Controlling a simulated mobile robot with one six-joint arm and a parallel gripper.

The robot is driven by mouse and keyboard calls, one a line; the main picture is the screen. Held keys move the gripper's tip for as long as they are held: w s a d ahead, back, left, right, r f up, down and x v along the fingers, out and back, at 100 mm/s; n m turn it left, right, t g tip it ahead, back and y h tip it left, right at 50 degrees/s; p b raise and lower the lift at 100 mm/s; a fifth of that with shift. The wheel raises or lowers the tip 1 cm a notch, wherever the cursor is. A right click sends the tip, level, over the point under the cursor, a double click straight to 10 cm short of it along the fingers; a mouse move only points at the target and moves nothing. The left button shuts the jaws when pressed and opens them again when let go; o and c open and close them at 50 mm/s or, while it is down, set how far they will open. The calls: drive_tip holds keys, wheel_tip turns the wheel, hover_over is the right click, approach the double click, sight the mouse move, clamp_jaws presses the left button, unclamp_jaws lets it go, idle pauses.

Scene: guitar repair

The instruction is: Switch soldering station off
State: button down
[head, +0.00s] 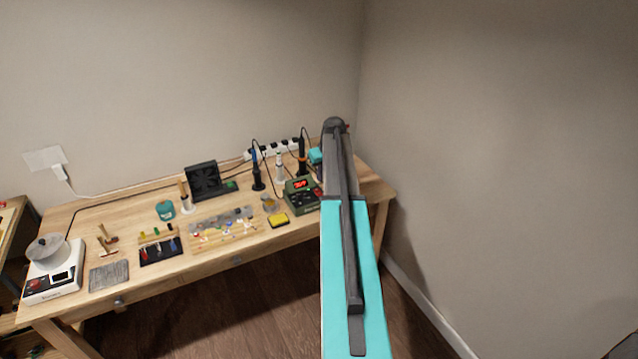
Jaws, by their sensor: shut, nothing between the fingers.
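The soldering station (300,194) is a dark green box with a lit red display. It stands on the right part of the wooden workbench, and my arm stands close beside it on its right. I cannot make out its power switch at this size. A soldering iron in a dark stand (302,158) stands behind it, with a cable. My arm reaches up the middle of the head view and covers the right part of the bench. My gripper does not show; the arm hides that area.
A power strip (272,150) lies at the bench's back edge. The workbench (75,215) also bears a yellow sponge tray (278,220), a black fan unit (207,180), a tray of small parts (225,230) and a white hot plate with a pot (55,285). A wall closes the right side.

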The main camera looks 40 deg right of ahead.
drive_tip(key=b+v, duration=0.1)
drive_tip(key=v, duration=0.5)
drive_tip(key=shift+b, duration=0.35)
drive_tip(key=shift+w+d+b, duration=0.1)
drive_tip(key=shift+d+b, duration=0.05)
drive_tip(key=shift+b, duration=0.45)
drive_tip(key=w+d+b, duration=0.1)
drive_tip(key=b, duration=0.2)
drive_tip(key=shift+r, duration=0.15)
drive_tip(key=shift+r, duration=0.1)
